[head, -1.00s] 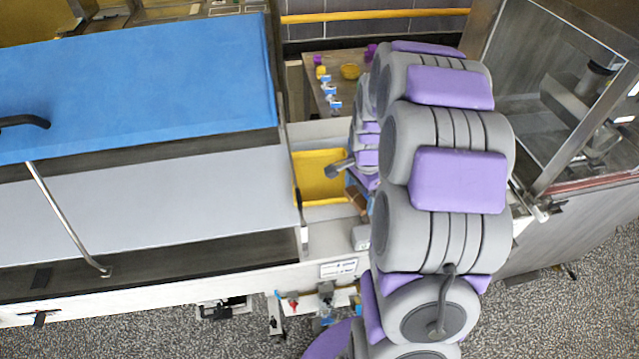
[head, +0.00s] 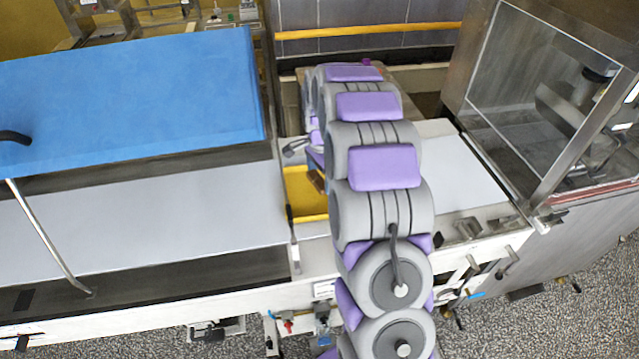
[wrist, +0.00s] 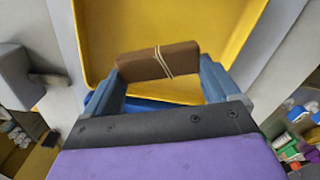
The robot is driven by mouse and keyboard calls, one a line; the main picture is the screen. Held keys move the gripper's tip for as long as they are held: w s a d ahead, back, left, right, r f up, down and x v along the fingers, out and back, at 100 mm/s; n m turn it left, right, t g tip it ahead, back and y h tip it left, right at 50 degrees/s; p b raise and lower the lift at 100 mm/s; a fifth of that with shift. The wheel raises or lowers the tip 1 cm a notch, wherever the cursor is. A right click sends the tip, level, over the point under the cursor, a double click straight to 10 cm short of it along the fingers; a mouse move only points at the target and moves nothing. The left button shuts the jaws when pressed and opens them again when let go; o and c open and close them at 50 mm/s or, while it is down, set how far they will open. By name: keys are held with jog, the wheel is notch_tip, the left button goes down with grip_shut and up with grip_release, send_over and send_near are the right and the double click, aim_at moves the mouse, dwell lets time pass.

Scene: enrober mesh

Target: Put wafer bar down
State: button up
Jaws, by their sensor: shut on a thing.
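The wafer bar (wrist: 150,62) is brown with pale lines across it. In the wrist view it sits between the two fingertips of my gripper (wrist: 160,68), which is shut on it. A yellow tray (wrist: 185,25) with raised walls lies beyond and below the bar. I cannot tell the height of the bar above it. In the head view the yellow tray (head: 300,205) shows left of my arm, partly hidden by it. A small brown end of the wafer bar (head: 316,182) shows over the tray. My gripper is mostly hidden behind my arm there.
A white-grey conveyor belt (head: 130,215) with a blue cover (head: 130,105) lies to the left. A flat pale surface (head: 455,175) right of my arm is clear. A glass-sided metal enclosure (head: 550,100) stands at the right. A yellow rail (head: 370,31) runs along the back.

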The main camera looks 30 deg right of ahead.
aim_at(317, 178)
jog(key=shift+w, duration=0.2)
jog(key=shift+a+f, duration=0.3)
jog(key=shift+f, duration=0.05)
jog(key=f, duration=0.1)
jog(key=a+f+b, duration=0.1)
jog(key=f, duration=0.1)
jog(key=shift+d, duration=0.4)
jog(key=o, duration=0.5)
jog(key=shift+d, duration=0.2)
jog(key=shift+a+r, duration=0.1)
jog(key=shift+a, duration=0.25)
jog(key=shift+r, duration=0.15)
notch_tip(317, 178, up, 11)
jog(key=shift+w+d+f+p, duration=0.1)
jog(key=shift+d+p, duration=0.05)
jog(key=shift+p, duration=0.8)
jog(key=shift+r, duration=0.5)
